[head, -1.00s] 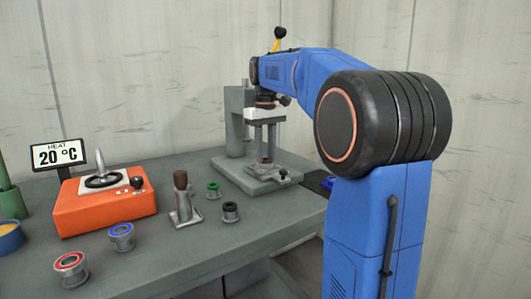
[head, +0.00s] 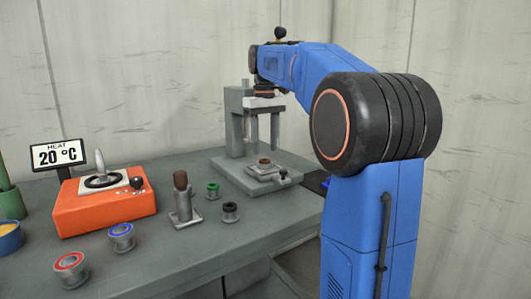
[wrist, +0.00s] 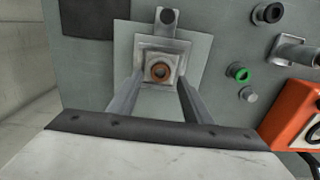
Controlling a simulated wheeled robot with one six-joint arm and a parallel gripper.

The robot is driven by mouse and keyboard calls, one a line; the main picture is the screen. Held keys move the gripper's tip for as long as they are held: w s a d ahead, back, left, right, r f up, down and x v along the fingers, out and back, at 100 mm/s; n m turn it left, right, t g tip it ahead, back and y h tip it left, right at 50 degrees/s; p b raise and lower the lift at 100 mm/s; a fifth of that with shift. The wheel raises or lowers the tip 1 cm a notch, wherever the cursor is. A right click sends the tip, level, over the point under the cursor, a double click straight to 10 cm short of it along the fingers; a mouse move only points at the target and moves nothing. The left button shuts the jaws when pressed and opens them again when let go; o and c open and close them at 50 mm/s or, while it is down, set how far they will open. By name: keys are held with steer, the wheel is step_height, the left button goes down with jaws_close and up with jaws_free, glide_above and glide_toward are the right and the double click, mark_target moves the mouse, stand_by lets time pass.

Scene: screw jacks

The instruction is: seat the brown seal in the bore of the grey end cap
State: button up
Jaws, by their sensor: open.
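The brown seal (wrist: 160,72) shows as a ring with a dark centre, at the bore of the grey end cap (wrist: 150,60) in the wrist view. In the head view the seal (head: 264,161) shows at the top of the cap; I cannot tell how deep it sits. The cap is in a small clamp fixture (head: 268,175) on the press base. My gripper (head: 264,143) is open and empty, pointing down above the seal, clear of it. In the wrist view its fingers (wrist: 160,80) stand to either side of the seal.
A grey press column (head: 236,120) stands just behind my gripper. An orange heater (head: 105,205) is at the left. A brown-topped tool in a stand (head: 183,200), a green-ringed part (head: 213,190), a black-ringed part (head: 230,211) and blue- and red-ringed parts stand on the bench.

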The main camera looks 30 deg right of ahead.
mark_target(265, 160)
steer(key=shift+r, duration=2.2)
